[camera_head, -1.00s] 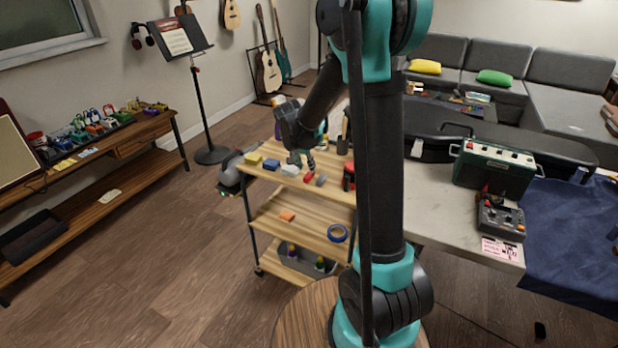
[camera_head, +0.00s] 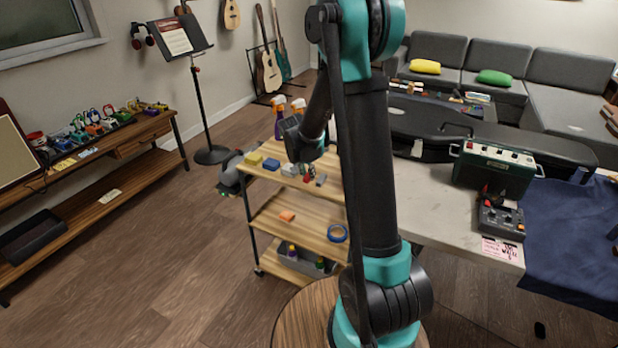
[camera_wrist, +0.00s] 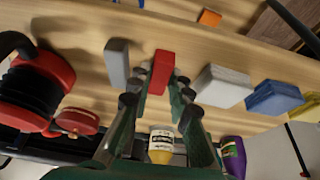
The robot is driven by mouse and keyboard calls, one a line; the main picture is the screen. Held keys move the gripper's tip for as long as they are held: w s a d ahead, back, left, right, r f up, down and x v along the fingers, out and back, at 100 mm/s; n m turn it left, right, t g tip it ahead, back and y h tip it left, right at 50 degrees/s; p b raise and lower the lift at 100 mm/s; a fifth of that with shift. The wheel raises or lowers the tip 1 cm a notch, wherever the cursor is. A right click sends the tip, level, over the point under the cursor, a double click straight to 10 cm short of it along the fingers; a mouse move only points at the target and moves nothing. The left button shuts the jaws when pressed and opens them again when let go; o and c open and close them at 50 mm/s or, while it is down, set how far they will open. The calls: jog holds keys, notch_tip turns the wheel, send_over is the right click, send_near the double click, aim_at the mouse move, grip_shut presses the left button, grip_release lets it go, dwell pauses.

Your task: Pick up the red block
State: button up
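The red block (camera_wrist: 161,72) lies on the wooden top of the cart (camera_head: 262,181), between a grey block (camera_wrist: 117,63) and a white block (camera_wrist: 222,86). My gripper (camera_wrist: 162,82) is open, its fingers on either side of the red block's near part in the wrist view. I cannot tell whether either finger touches it. In the head view my gripper (camera_head: 306,172) is low over the cart top and partly hides the red block.
A blue block (camera_wrist: 274,98) and a yellow block (camera_head: 253,158) sit along the same shelf. A red and black round object (camera_wrist: 36,88) stands at the left in the wrist view. A blue tape roll (camera_head: 337,233) and an orange piece (camera_head: 287,216) lie on the shelf below.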

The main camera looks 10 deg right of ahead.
grip_shut()
notch_tip(320, 180, up, 20)
dwell(0.4)
